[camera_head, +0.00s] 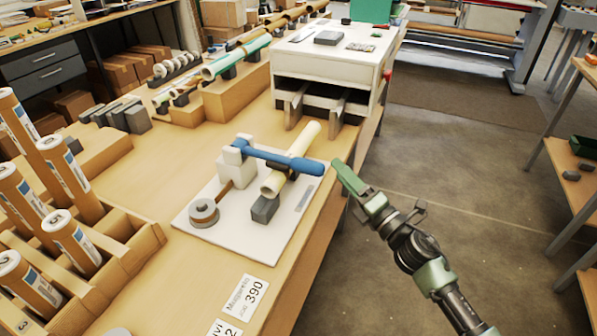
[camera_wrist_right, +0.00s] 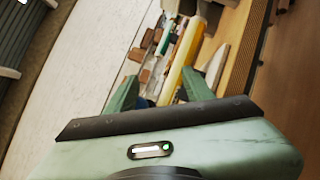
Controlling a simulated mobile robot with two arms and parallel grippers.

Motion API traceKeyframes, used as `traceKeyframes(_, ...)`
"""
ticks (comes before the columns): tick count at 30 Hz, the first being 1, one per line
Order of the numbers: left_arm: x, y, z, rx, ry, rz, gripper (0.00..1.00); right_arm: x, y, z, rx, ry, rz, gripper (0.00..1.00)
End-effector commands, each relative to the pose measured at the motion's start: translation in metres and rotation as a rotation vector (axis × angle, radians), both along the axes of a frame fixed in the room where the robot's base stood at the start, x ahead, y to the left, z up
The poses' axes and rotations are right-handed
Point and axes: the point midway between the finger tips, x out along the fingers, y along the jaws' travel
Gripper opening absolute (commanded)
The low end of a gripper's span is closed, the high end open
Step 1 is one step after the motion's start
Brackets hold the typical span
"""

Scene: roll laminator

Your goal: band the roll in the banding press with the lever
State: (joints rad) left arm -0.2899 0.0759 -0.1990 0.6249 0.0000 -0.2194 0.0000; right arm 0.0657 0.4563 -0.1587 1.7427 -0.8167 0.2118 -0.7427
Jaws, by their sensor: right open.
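The banding press has a white base plate (camera_head: 215,230) on the wooden table, a pale block post (camera_head: 237,172) and a blue lever (camera_head: 280,158). A cream roll (camera_head: 275,183) rests in the press on dark grey supports (camera_head: 265,208), passing under the lever. The lever lies across above the roll, its thick handle end pointing right, past the plate edge. My right gripper (camera_head: 340,168) is open and empty, just right of the handle end and apart from it. Its green fingers also show in the right wrist view (camera_wrist_right: 168,88). My left gripper is not in view.
A grey tape spool (camera_head: 203,212) sits on the press plate. A white laminator (camera_head: 325,65) stands behind. Brown tubes (camera_head: 65,160) stand in a wooden rack (camera_head: 125,245) at left. Labels (camera_head: 245,298) lie in front. Floor right of the table is clear.

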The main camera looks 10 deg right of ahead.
Motion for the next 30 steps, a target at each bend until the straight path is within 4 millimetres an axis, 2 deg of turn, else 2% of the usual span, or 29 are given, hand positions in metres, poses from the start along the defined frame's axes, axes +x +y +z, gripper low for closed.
traceKeyframes(1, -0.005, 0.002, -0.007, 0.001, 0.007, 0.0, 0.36, -0.004, 0.009, 0.022, -0.069, -0.081, 0.026, 0.52)
traceKeyframes(2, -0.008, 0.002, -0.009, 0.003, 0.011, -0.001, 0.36, -0.007, 0.014, 0.035, -0.122, -0.132, 0.043, 0.52)
traceKeyframes(3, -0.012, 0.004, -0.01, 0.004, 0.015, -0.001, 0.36, -0.01, 0.022, 0.048, -0.205, -0.196, 0.075, 0.52)
traceKeyframes(4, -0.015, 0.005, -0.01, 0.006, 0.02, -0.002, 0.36, -0.011, 0.026, 0.052, -0.26, -0.228, 0.097, 0.52)
traceKeyframes(10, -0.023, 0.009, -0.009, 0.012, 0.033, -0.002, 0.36, -0.01, 0.037, 0.046, -0.53, -0.345, 0.236, 0.52)
traceKeyframes(18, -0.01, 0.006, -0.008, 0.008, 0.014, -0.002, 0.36, -0.013, 0.037, 0.027, -0.8, -0.441, 0.39, 0.52)
traceKeyframes(23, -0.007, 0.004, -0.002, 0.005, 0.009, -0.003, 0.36, -0.008, 0.045, 0.025, -0.833, -0.453, 0.416, 0.52)
traceKeyframes(30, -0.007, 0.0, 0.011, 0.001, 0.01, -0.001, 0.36, 0.013, 0.077, 0.027, -0.83, -0.453, 0.414, 0.52)
